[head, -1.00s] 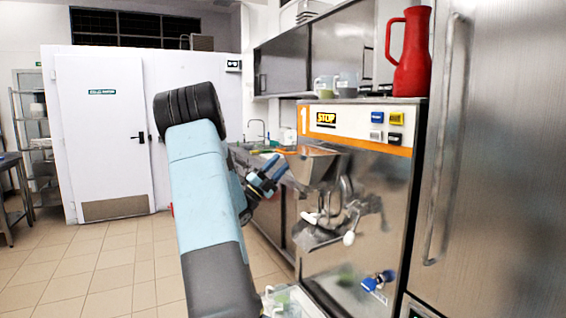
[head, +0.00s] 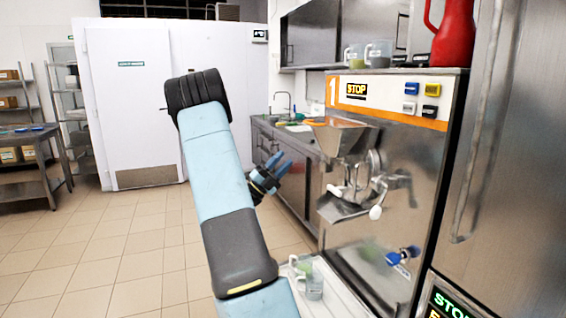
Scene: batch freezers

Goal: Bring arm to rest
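My arm (head: 222,170) rises from the bottom of the head view and bends at a dark elbow near the upper middle. My gripper (head: 279,163) shows behind the arm's right side, with two blue fingers pointing up and right. The fingers stand apart with a gap between them, and I see nothing held there. The gripper is left of the batch freezer (head: 375,240) and apart from it in the picture. The wrist is partly hidden behind the arm.
The freezer carries a steel hopper (head: 338,135) and a blue tap (head: 403,256). Cups (head: 308,280) stand on a white surface below. A red jug (head: 453,35) stands on top. A steel cabinet (head: 510,170) is close at right. The tiled floor (head: 110,250) at left is clear.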

